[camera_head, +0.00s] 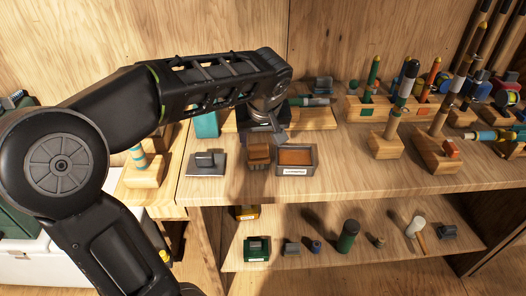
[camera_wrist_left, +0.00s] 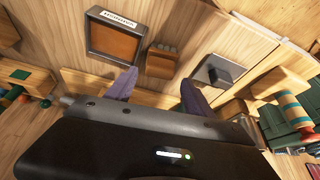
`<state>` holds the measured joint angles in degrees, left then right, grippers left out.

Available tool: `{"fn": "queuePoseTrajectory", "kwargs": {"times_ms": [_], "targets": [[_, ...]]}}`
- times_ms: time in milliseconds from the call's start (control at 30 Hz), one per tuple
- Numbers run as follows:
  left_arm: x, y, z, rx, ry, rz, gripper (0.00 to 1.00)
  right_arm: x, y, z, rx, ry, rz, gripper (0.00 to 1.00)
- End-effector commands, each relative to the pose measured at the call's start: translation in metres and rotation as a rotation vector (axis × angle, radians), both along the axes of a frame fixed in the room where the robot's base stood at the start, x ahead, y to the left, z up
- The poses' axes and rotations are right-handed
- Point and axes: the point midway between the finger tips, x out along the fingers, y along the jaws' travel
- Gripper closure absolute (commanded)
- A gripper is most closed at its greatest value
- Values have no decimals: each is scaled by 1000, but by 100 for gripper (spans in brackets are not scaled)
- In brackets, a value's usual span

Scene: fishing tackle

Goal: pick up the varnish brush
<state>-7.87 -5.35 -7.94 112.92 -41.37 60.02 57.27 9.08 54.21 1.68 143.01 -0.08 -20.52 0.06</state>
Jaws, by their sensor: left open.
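I cannot make out for sure which item is the varnish brush. A shallow grey tray (camera_head: 312,172) with a brown inside and a white label sits at the bench's front edge; it also shows in the left wrist view (camera_wrist_left: 88,40). A small brown ridged block (camera_head: 258,153) stands just left of it, and in the left wrist view (camera_wrist_left: 163,62) it lies just beyond my fingertips. My left gripper (camera_head: 267,132) is above the bench behind the block. Its two fingers (camera_wrist_left: 157,88) are apart with nothing between them. My right gripper is out of view.
A grey plate with a knob (camera_head: 205,165) lies left of the block. Wooden stands (camera_head: 385,146) with upright handled tools fill the right side. A lower shelf (camera_head: 330,260) holds several small items, including a white-headed piece with a wooden handle (camera_head: 416,228). The bench's front strip is fairly clear.

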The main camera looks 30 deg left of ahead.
Motion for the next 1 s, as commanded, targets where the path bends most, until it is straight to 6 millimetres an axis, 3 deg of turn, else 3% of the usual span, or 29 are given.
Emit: {"fn": "queuePoseTrajectory", "kwargs": {"times_ms": [167,400,767,1000], "targets": [[1,0,-3,0,1,-1,38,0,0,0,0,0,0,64],[7,6,-23,-1,1,0,38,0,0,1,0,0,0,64],[8,8,-27,0,1,-1,38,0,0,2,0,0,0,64],[15,17,-55,-1,5,-1,38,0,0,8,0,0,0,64]]}}
